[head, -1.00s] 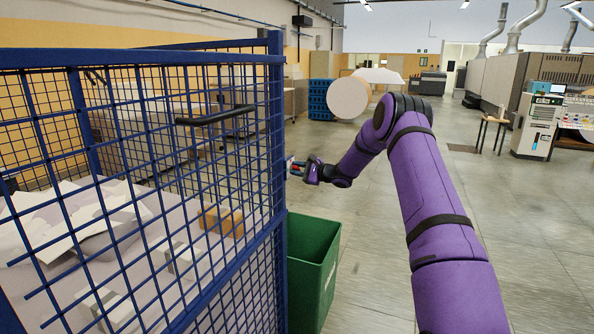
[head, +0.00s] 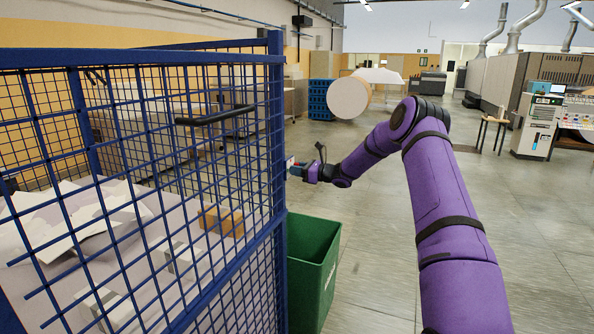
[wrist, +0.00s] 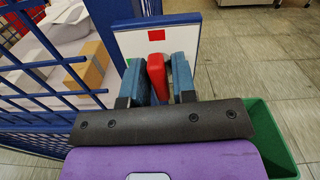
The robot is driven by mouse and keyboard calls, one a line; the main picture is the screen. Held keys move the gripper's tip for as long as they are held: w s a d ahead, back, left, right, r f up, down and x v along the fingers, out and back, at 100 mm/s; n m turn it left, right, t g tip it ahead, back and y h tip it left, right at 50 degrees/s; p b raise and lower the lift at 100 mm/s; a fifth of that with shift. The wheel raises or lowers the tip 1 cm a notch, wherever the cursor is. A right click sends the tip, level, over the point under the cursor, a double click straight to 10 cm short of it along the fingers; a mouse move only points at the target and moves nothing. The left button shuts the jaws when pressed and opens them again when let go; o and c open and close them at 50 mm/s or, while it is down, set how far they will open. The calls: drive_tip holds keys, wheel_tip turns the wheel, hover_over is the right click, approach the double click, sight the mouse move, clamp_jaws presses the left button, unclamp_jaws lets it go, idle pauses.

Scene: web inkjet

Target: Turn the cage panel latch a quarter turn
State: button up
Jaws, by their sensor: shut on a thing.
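The red latch handle (wrist: 157,78) stands between the two blue-grey fingers of my gripper (wrist: 158,82) in the wrist view, and the fingers are shut on it. Behind it is a white plate (wrist: 190,42) with a small red square, beside the blue cage frame (wrist: 104,25). The handle appears roughly upright in this view. In the head view my gripper (head: 296,168) is at the right side of the cage's blue corner post (head: 276,120). The latch is too small there to make out its angle.
A green bin (head: 309,262) stands on the floor below my gripper.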

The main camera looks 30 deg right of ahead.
drive_tip(key=shift+m, duration=0.6)
drive_tip(key=shift+f, duration=0.1)
drive_tip(key=o, duration=0.7)
drive_tip(key=shift+s+d, duration=0.1)
drive_tip(key=v, duration=1)
drive_tip(key=shift+s+d, duration=0.2)
drive_tip(key=shift+s, duration=0.05)
